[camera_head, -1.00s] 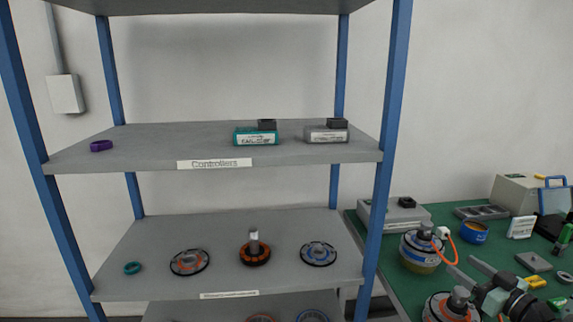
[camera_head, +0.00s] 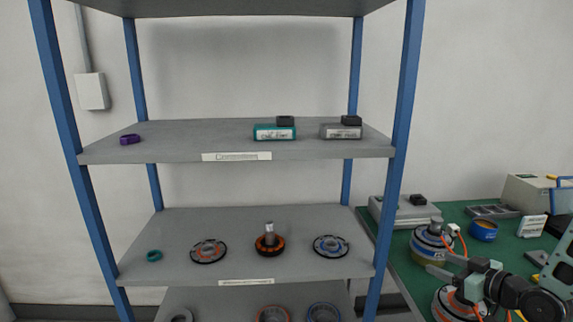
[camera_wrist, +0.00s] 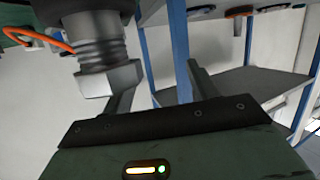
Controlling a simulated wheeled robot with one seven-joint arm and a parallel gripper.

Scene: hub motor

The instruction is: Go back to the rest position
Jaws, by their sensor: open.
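My gripper (camera_head: 440,267) is open and empty at the lower right of the head view, in front of the green table's left side. Its two fingers also show in the wrist view (camera_wrist: 160,88), spread apart with nothing between them. In the head view a hub motor (camera_head: 425,244) with an orange cable stands on the table just behind the fingers. A second motor (camera_head: 447,303) is below the gripper, partly hidden by it. In the wrist view, which looks upside down, a motor with an orange cable (camera_wrist: 85,35) is close beside the left finger; contact cannot be told.
A blue-posted shelf (camera_head: 345,268) stands left of the green table (camera_head: 508,250), its right front post near my gripper. Controllers (camera_head: 275,133) are on its upper board, and rotor parts (camera_head: 208,252) on the middle one. A grey box (camera_head: 405,213) and blue tin (camera_head: 483,232) are on the table.

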